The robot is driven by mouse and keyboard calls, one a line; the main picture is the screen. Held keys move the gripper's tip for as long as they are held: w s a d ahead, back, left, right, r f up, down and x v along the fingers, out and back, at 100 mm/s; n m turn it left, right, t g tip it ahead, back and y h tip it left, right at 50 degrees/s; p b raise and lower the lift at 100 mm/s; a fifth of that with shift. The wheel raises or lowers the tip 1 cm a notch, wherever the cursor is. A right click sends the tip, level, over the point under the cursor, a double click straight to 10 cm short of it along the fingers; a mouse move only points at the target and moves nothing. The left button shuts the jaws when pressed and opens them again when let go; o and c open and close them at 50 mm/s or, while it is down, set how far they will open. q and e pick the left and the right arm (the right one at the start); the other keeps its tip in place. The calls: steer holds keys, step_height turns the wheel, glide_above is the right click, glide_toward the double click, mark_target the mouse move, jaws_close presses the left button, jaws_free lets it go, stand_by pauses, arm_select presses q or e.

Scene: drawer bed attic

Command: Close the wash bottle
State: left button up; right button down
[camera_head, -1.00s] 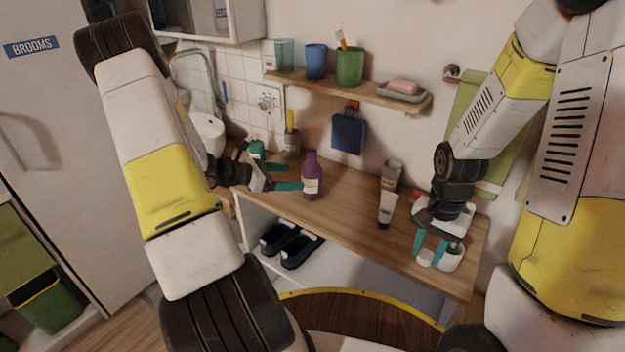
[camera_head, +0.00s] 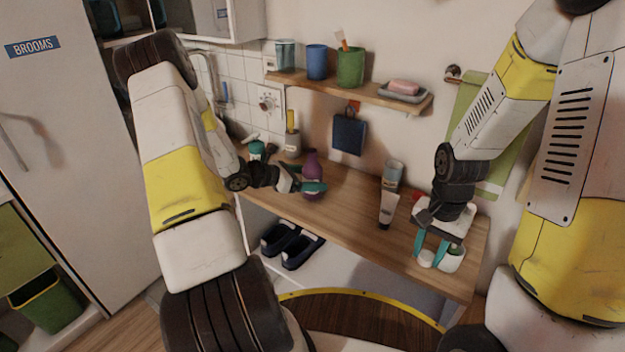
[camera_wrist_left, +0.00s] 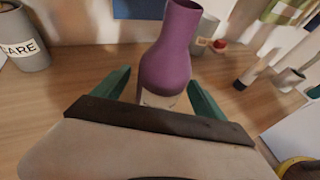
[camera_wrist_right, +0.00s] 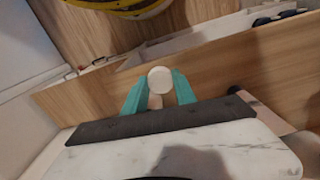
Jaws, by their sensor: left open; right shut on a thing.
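The purple bottle (camera_head: 311,165) stands upright on the wooden counter; I take it as the wash bottle. In the left wrist view the bottle (camera_wrist_left: 168,60) has a bare neck with no cap on it. My left gripper (camera_head: 309,187) is open, with one finger on each side of the bottle's body; contact cannot be told. My right gripper (camera_head: 431,254) is shut on a small round white cap (camera_wrist_right: 160,80), low at the counter's front right. The cap also shows in the head view (camera_head: 425,258).
A white cup (camera_head: 452,260) stands close beside the right gripper. A grey holder (camera_head: 292,146) and a teal item (camera_head: 256,149) are behind the left gripper. A shelf (camera_head: 360,92) hangs above.

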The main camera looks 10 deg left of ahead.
mark_target(319, 169)
arm_select(q)
steer(key=x, duration=0.3)
steer(key=shift+w+d, duration=0.25)
steer(key=shift+c, duration=0.2)
steer(key=c, duration=1.5)
steer(key=shift+r, duration=0.75)
steer(key=shift+s+a+r, duration=0.1)
steer(key=shift+r, duration=0.45)
steer(key=shift+s+a+r, duration=0.1)
steer(key=shift+s+r, duration=0.05)
steer(key=shift+r, duration=0.4)
steer(key=s+a, duration=0.3)
steer(key=s, duration=0.4)
steer(key=s+a+r, duration=0.1)
steer(key=s+a, duration=0.2)
steer(key=s, duration=0.4)
steer(key=shift+a, duration=0.4)
